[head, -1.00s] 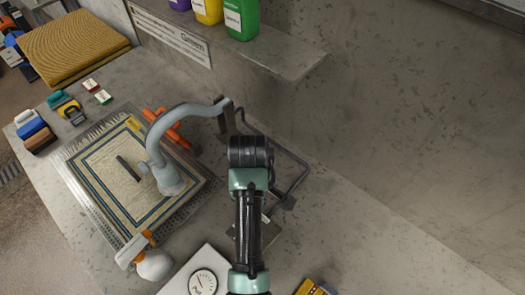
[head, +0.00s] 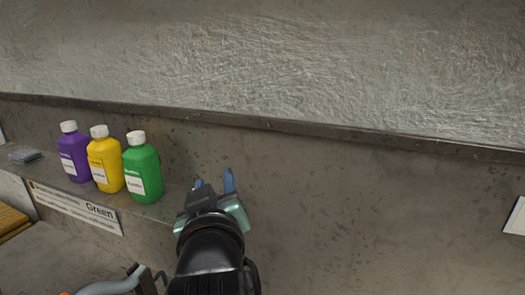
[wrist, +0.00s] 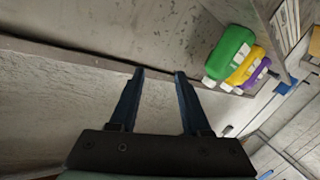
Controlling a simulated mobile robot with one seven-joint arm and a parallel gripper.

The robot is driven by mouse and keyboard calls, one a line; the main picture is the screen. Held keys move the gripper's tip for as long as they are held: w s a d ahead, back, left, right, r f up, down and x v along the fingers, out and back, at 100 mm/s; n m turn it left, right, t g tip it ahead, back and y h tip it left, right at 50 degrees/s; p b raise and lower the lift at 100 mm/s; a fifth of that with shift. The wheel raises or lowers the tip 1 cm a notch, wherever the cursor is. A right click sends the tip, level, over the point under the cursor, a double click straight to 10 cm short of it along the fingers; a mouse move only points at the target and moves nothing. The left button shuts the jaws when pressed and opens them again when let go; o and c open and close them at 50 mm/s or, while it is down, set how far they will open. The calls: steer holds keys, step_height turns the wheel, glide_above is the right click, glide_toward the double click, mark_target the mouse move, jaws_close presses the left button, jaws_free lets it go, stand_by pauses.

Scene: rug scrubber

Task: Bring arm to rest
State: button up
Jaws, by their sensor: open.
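My gripper (head: 214,182) is raised in front of the wall in the head view, to the right of the green bottle. In the wrist view my gripper (wrist: 160,73) shows two dark blue fingers spread apart with nothing between them. My black and pale green arm rises from the bottom edge of the head view.
A purple bottle (head: 73,154), a yellow bottle (head: 106,162) and a green bottle (head: 143,170) stand on a shelf (head: 160,209) at left. A sign (head: 75,207) is below it. A grey hose (head: 108,286) shows at the bottom. The wall at right is mostly clear.

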steer(key=s+d+r+m+t+h, duration=0.1)
steer(key=s+d+r+m+t, duration=0.1)
steer(key=s+r, duration=0.3)
steer(key=s+d+r+m+t+b, duration=0.1)
steer(key=s+r+t, duration=0.4)
steer(key=r, duration=0.5)
steer(key=s+d+r+m+t+h+b, duration=0.1)
steer(key=s+d+r+m+t, duration=0.1)
steer(key=s+r, duration=0.4)
step_height(320, 180, up, 2)
steer(key=d+t, duration=0.1)
steer(key=d, duration=0.1)
steer(key=shift+s+d+m+t+h, duration=0.15)
steer(key=shift+d+m+t+h, duration=0.15)
steer(key=shift+m+t, duration=0.1)
steer(key=shift+a, duration=0.1)
